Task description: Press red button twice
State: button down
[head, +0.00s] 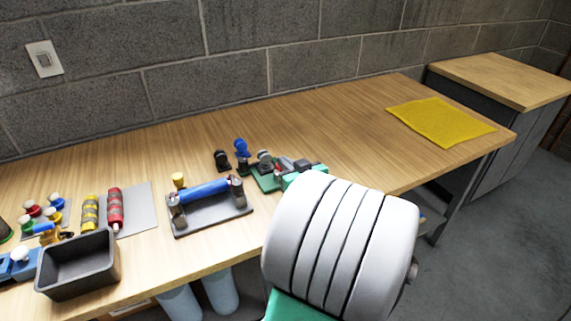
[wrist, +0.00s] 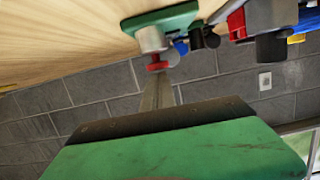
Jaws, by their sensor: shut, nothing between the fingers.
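The red button (wrist: 158,66) shows in the wrist view as a small red cap on a grey cylinder (wrist: 152,40), which is fixed to a green base (wrist: 165,18). My gripper (wrist: 159,80) is shut and empty, its fingertips pointing at the red cap and very close to it. I cannot tell whether they touch. In the head view the green base (head: 262,181) lies near the middle of the table, and my gripper (head: 284,164) is right beside it. My arm hides part of this area, and the button is too small to make out clearly there.
The wooden table (head: 330,120) holds a blue roller on a dark stand (head: 212,215), black and blue knobs (head: 241,150), red and yellow rollers (head: 115,208) and a dark bin (head: 80,265). A yellow mat (head: 442,120) lies at the right. The table's back middle is clear.

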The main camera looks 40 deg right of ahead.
notch_tip(320, 180, down, 2)
jog(key=b, duration=0.3)
dwell(0.3)
jog(key=shift+r+p, duration=0.45)
jog(key=shift+p, duration=0.05)
jog(key=s+a+r+p, duration=0.1)
jog(key=s+a+r, duration=0.1)
jog(key=s+r, duration=0.4)
jog(key=s, duration=0.3)
jog(key=shift+s+a+p, duration=0.2)
jog(key=shift+a+p, duration=0.15)
jog(key=shift+p, duration=0.05)
jog(key=shift+r, duration=0.1)
